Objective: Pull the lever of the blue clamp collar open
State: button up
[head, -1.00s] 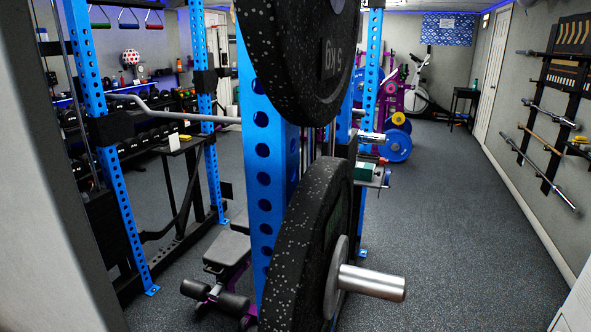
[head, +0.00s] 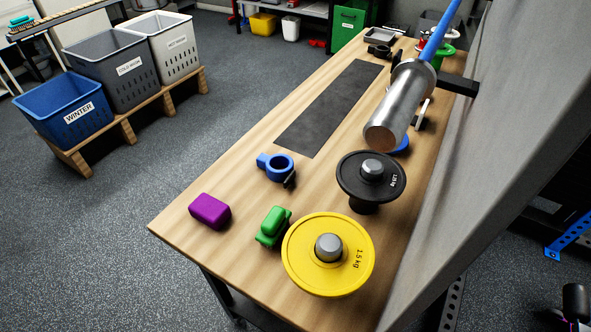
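The blue clamp collar (head: 278,167) lies on the wooden workbench in the head view, near its left edge. It is a ring with a blue block on its left and a small black lever-like part (head: 290,180) at its lower right. Whether that part is open or shut is too small to tell. Nothing touches the collar. My gripper is not in view.
On the bench (head: 190,240) are a purple block (head: 210,210), a green block (head: 273,226), a yellow plate (head: 328,290), a black plate (head: 371,190) and a dark mat (head: 332,105). A metal sleeve (head: 400,105) overhangs the right side. Baskets (head: 62,110) stand left; floor between is clear.

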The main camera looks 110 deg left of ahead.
aim_at(287, 182)
jog(key=u, duration=3.65)
jog(key=i, duration=0.5)
jog(key=u, duration=0.55)
jog(key=k, duration=0.65)
jog(key=u, duration=1.1)
jog(key=i, duration=1)
jog(key=z, duration=0.3)
